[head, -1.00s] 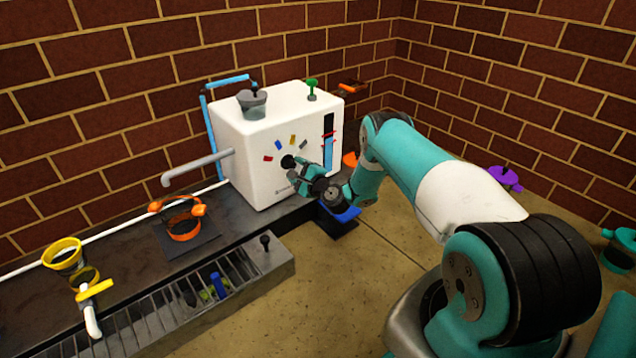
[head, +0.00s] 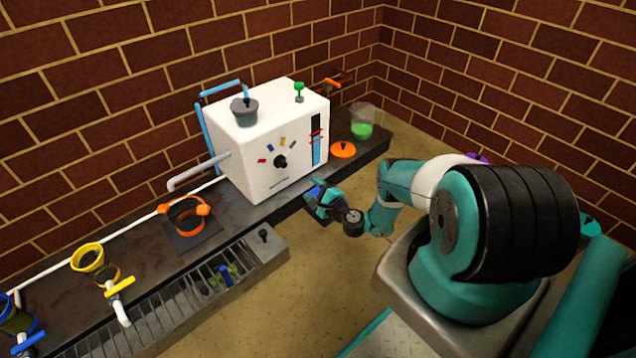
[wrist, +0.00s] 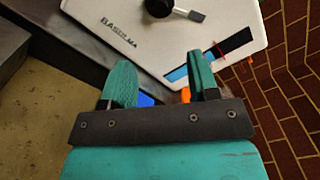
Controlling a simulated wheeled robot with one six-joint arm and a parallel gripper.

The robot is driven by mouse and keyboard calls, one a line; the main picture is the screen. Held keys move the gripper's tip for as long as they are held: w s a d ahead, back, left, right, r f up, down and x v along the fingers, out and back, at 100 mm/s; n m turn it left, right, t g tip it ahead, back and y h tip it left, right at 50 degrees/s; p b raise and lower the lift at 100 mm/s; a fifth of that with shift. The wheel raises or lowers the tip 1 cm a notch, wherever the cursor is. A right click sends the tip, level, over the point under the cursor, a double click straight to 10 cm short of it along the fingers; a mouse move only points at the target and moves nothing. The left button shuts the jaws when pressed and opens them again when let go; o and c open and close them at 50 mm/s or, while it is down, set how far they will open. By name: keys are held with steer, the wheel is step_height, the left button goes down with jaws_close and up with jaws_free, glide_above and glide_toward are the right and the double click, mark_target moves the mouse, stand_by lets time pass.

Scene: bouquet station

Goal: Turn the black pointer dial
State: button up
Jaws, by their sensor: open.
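The black pointer dial (head: 281,161) sits on the front face of the white machine (head: 252,180), below an arc of red, blue, yellow and grey-brown marks. The dial also shows at the top of the wrist view (wrist: 160,8), with a grey-tipped pointer reaching to the right there. My gripper (head: 318,192) is in front of the machine, below and to the right of the dial, and apart from it. In the wrist view its two teal fingers (wrist: 162,80) are spread with nothing between them.
A grey spout (head: 198,173) sticks out left of the machine. An orange lid (head: 343,151) and a jar with green liquid (head: 362,125) stand right of it. An orange clamp ring (head: 188,222) and a slatted drain tray (head: 185,310) are on the left. The floor in front is clear.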

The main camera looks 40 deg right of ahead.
steer(key=shift+s+p, duration=0.75)
steer(key=shift+s, duration=0.35)
